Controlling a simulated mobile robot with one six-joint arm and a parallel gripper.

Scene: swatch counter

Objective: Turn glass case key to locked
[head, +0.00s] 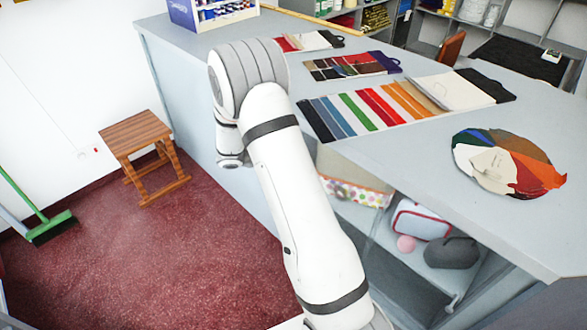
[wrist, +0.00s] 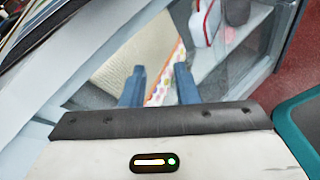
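My gripper (wrist: 159,82) shows in the wrist view as two blue fingers with a clear gap between them. It is open and nothing is between the fingertips. It points towards the glass case (wrist: 235,75), whose contents show beyond the fingers. In the head view the glass-fronted case (head: 390,255) is under the grey counter, and my arm covers part of its left side. A small pale fitting (head: 452,303) is at the case's lower right; I cannot tell whether it is the key. I cannot make out a key in the wrist view. My fingers are hidden in the head view.
Inside the case are a dotted box (head: 352,193), a red-edged white case (head: 420,221), a pink ball (head: 406,243) and a dark pouch (head: 452,252). Fabric swatches (head: 370,108) lie on the counter (head: 420,170). A wooden stool (head: 137,132) stands left on open red floor.

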